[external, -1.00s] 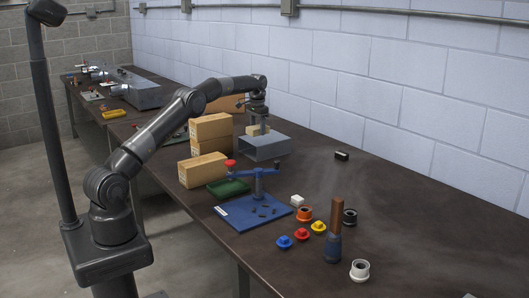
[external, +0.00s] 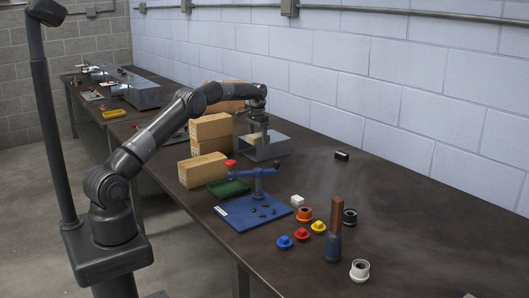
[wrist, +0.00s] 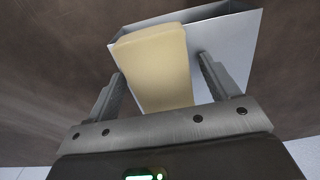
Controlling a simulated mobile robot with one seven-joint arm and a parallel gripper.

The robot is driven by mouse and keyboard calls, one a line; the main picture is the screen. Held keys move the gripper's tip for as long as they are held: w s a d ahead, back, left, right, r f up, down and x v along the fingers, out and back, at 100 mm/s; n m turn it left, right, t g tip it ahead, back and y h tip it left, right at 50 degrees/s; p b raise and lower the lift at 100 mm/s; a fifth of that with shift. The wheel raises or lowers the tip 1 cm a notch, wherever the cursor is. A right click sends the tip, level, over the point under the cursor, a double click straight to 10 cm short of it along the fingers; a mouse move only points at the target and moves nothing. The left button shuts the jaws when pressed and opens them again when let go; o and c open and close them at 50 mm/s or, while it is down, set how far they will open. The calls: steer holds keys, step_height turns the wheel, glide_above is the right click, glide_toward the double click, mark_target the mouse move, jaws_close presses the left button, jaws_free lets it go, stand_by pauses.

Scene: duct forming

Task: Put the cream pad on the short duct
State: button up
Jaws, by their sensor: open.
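The short duct (external: 270,147) is a grey sheet-metal box, open at its near end, on the bench in front of the wall. In the wrist view its pale top face (wrist: 238,45) and dark open end show. The cream pad (wrist: 155,60) is a long flat block over the duct's top, seeming to lie on it; its near end is hidden by my gripper body. My gripper (wrist: 160,70) is open, with one finger on each side of the pad and visible gaps. In the external view, my gripper (external: 258,138) is low over the duct and mostly hides the pad.
Cardboard boxes (external: 210,128) stand left of the duct. A green tray (external: 229,187) and a blue fixture (external: 253,212) with an upright post are nearer. Coloured caps, rings and a wooden-handled tool (external: 336,218) stand further right. A small black object (external: 341,155) lies by the wall.

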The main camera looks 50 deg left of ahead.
mark_target(258, 135)
steer(key=shift+r, duration=0.1)
step_height(258, 135, up, 7)
steer(key=shift+f, duration=0.1)
steer(key=shift+d+r, duration=0.1)
steer(key=shift+r, duration=0.6)
steer(key=s+d+r+t, duration=0.1)
steer(key=s+d+r, duration=0.6)
steer(key=s+r, duration=0.3)
steer(key=s+d+r+t, duration=0.2)
steer(key=s+d+r, duration=0.5)
steer(key=s+r, duration=0.25)
steer(key=s+d+f+t, duration=0.1)
steer(key=s+d, duration=0.2)
steer(key=s, duration=0.5)
steer(key=s+d, duration=0.3)
steer(key=s, duration=0.5)
steer(key=s+d+f, duration=0.1)
steer(key=s+f, duration=0.3)
steer(key=s, duration=0.3)
steer(key=s+d+f+t, duration=0.1)
steer(key=s+f, duration=0.4)
steer(key=s, duration=0.3)
steer(key=shift+d+f+t, duration=0.3)
steer(key=shift+d, duration=0.1)
